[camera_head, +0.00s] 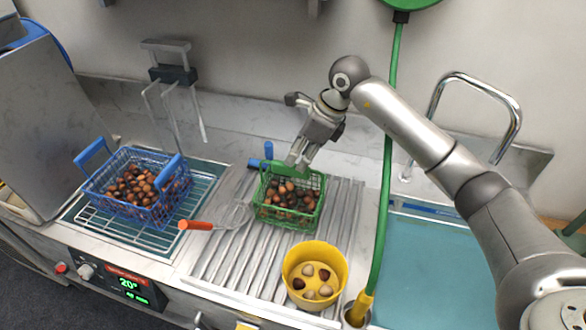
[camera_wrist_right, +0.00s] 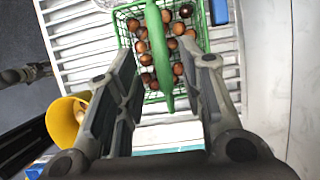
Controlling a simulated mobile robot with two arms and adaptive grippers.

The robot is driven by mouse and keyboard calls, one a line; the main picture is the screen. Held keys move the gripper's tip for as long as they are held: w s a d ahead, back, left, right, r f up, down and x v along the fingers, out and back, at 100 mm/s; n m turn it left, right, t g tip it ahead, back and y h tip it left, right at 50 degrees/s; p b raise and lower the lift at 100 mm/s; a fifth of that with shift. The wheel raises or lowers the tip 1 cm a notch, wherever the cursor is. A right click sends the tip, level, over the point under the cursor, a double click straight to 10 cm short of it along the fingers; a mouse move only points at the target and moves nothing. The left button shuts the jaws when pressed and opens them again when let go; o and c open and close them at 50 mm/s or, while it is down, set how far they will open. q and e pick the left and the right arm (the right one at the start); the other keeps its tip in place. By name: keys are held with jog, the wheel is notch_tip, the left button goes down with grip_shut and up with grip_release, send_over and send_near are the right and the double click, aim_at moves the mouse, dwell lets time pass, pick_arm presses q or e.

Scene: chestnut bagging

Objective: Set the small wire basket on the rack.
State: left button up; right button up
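The small green wire basket (camera_head: 290,214) holds brown chestnuts and stands on the ribbed metal drainboard. My right gripper (camera_head: 299,160) is just above its back side. In the right wrist view, the basket's green handle (camera_wrist_right: 158,50) runs between the spread fingers of this gripper (camera_wrist_right: 165,62), with gaps on both sides. The right gripper is open. A larger blue wire basket (camera_head: 130,206) with chestnuts stands on a wire rack (camera_head: 137,237) at left, over a teal surface. My left gripper does not show.
A yellow bowl (camera_head: 316,283) with a few nuts stands in front of the green basket. A whisk with an orange handle (camera_head: 196,225) lies between the baskets. A green hose (camera_head: 388,160) hangs right of the drainboard, and a tap (camera_head: 478,82) arches over the teal area at right.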

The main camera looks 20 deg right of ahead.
jog(key=shift+b+v, duration=0.5)
jog(key=shift+v, duration=2.25)
